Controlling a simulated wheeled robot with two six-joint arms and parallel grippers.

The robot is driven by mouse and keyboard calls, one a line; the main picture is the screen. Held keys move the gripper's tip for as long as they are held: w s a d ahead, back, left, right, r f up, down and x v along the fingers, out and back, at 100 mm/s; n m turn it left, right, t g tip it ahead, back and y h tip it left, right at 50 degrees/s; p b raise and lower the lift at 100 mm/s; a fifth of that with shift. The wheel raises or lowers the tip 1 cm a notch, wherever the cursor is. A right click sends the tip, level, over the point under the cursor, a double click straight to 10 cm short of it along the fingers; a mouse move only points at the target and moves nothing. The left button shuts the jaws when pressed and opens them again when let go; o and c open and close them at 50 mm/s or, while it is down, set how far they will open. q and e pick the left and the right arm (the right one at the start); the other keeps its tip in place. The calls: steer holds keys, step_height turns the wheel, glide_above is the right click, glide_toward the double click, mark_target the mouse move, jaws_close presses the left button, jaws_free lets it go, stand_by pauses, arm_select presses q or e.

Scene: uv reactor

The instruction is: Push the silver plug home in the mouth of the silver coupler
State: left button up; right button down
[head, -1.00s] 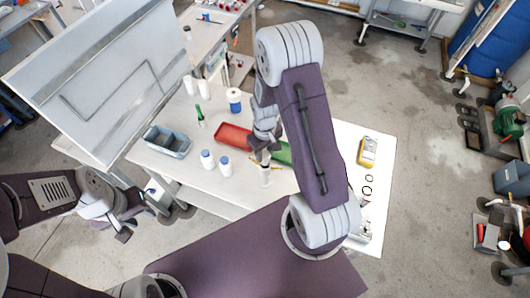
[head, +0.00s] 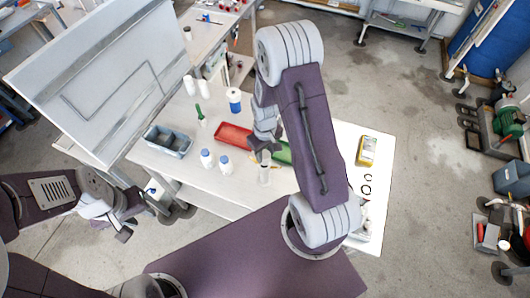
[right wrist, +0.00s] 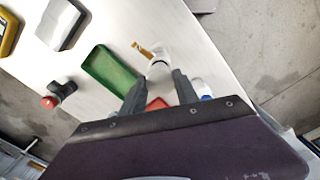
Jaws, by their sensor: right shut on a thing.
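My right gripper (right wrist: 159,78) is shut on a small pale piece (right wrist: 157,66), which looks like the silver plug and is mostly hidden between the fingers. Just beyond the fingertips in the right wrist view is a pale upright cylinder (right wrist: 161,48), likely the coupler or its holder. It also shows in the head view (head: 264,174), just below my right gripper (head: 262,146). I cannot tell whether plug and coupler touch, or how deep the plug sits. My left gripper (head: 122,222) hangs left of the table, away from these things; its jaw opening is unclear.
The white table (head: 215,190) holds a red tray (head: 233,137), a green tray (right wrist: 108,68), a blue-grey bin (head: 168,142), white bottles (head: 207,158), a green bottle (head: 200,115) and a yellow device (head: 367,151). A red-topped button (right wrist: 50,101) stands near the green tray.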

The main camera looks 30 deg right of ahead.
mark_target(265, 159)
steer(key=shift+w, duration=0.15)
steer(key=shift+f, duration=0.15)
stand_by(0.4)
steer(key=shift+f+b, duration=0.35)
steer(key=shift+b, duration=0.05)
steer(key=shift+f+b, duration=1.4)
steer(key=shift+f, duration=0.35)
steer(key=c, duration=0.8)
jaws_free()
steer(key=shift+c, duration=0.2)
steer(key=shift+r, duration=0.1)
